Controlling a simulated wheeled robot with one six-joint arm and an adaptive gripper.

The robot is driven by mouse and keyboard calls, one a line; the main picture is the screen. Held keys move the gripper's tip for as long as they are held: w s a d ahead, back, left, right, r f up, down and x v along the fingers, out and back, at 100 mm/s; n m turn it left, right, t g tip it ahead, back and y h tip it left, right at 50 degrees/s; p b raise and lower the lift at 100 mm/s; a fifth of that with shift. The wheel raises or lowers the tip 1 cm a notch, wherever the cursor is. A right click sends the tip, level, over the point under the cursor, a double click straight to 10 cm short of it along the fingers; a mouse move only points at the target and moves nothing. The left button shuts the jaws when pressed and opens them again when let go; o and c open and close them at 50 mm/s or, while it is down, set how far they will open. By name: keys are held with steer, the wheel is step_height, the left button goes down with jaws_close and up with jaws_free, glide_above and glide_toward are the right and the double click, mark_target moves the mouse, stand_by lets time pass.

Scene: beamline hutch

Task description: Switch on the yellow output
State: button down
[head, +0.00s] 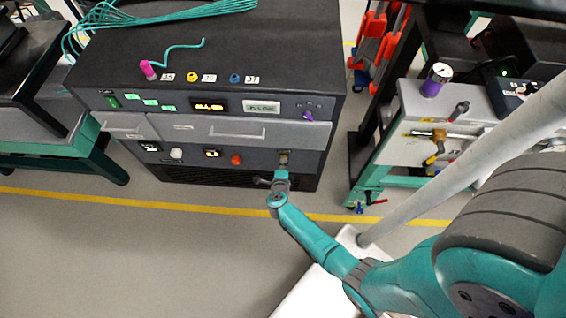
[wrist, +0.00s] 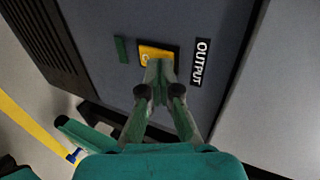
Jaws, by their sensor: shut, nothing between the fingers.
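The yellow output switch (wrist: 152,51) is set in a dark grey panel in the wrist view, beside a black "OUTPUT" label (wrist: 200,62). A dark green bar (wrist: 121,49), looking unlit, is on its other side. My gripper (wrist: 160,66) is shut and empty, its fingertips in front of the switch and covering part of it. I cannot tell whether they touch it. In the head view, my gripper (head: 281,175) is at the lower right of the cabinet front (head: 310,165), and the switch is mostly hidden behind it.
A red knob (head: 236,160) and a white knob (head: 176,153) are left of my gripper on the same panel. A drawer with a handle (head: 238,134) is above. A green-framed bench (head: 400,178) stands at right. Floor with a yellow line (head: 150,204) is open in front.

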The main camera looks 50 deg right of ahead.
steer(key=shift+w+d, duration=0.15)
steer(key=shift+d, duration=0.05)
steer(key=shift+w+d+r, duration=0.2)
steer(key=shift+w+d, duration=0.05)
steer(key=shift+d, duration=0.1)
stand_by(0.4)
steer(key=shift+r, duration=0.75)
steer(key=shift+s+a, duration=0.1)
steer(key=shift+a, duration=0.05)
steer(key=v, duration=1.1)
steer(key=shift+s+a+r, duration=0.15)
steer(key=shift+s+a, duration=0.1)
steer(key=shift+a, duration=0.05)
